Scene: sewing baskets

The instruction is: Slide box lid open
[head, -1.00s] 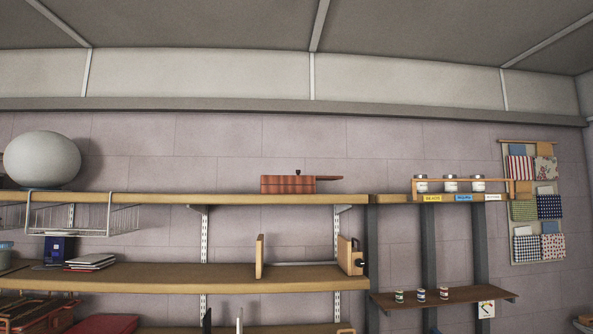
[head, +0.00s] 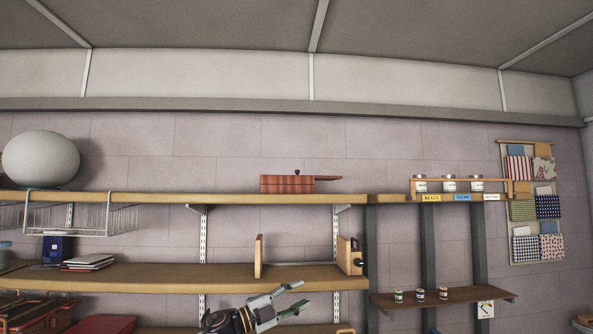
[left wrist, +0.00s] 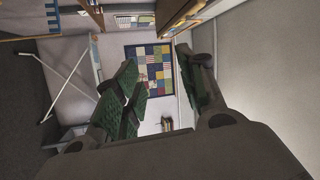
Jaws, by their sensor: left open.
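A reddish-brown wooden box (head: 285,185) sits on the upper shelf in the head view. Its flat lid (head: 328,178) juts out past the box's right end, and a small dark knob (head: 297,172) stands on top. My left gripper (head: 293,300) is in front of the lower shelves, well below the box and apart from it. Its fingers are open and empty, and they also show spread in the left wrist view (left wrist: 165,85). The box is not recognisable in the left wrist view. My right gripper is not in view.
The upper shelf (head: 230,199) also holds a large pale rounded object (head: 41,158) at left and a rack of labelled jars (head: 465,190) at right. The middle shelf (head: 200,277) carries wooden bookends (head: 259,257). A wire basket (head: 85,218) hangs at left.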

